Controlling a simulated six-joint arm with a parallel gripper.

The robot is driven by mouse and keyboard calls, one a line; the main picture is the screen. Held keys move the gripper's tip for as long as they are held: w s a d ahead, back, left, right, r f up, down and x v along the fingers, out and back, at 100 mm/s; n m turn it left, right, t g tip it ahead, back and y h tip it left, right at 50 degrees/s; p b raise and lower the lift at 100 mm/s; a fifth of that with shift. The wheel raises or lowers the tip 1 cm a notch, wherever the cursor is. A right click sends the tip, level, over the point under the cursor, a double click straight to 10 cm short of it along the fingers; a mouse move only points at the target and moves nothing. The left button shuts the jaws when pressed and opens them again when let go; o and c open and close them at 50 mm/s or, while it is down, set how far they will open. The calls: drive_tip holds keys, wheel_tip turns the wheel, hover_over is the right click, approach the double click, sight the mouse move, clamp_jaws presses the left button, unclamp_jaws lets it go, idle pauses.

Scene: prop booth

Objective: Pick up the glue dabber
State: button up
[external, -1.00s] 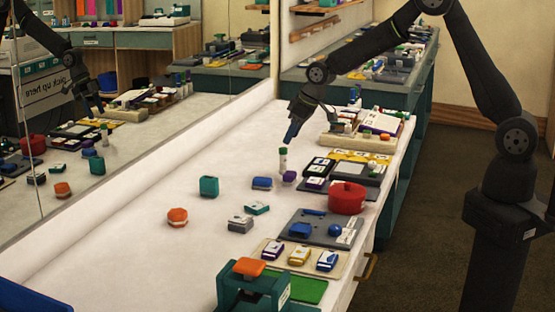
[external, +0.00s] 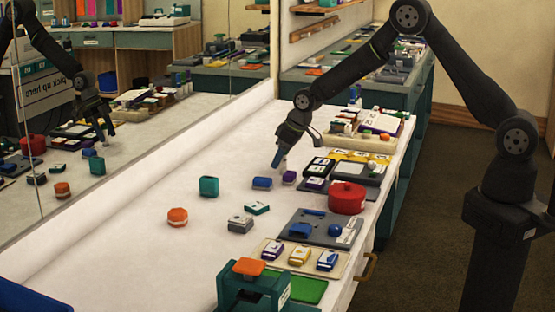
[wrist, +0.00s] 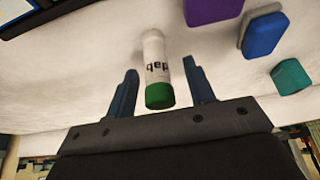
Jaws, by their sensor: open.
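The glue dabber (wrist: 155,62) is a white bottle with a green cap and dark lettering that looks like "dab". In the wrist view it shows between my two blue fingers, cap end toward the gripper, with gaps on both sides. My gripper (external: 277,161) is open and points down over the dabber's place on the white table. In the external view the gripper hides most of the dabber; a pale bit (external: 284,165) shows beside the fingers. I cannot tell how far the fingers reach down around it.
A purple item (external: 289,177) and a blue block (external: 262,183) stand close by. Dark trays and a red round pot (external: 347,198) line the right edge. A teal box (external: 209,186) and orange block (external: 177,217) stand farther left.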

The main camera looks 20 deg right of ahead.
drive_tip(key=c, duration=1.1)
drive_tip(key=shift+o, duration=0.2)
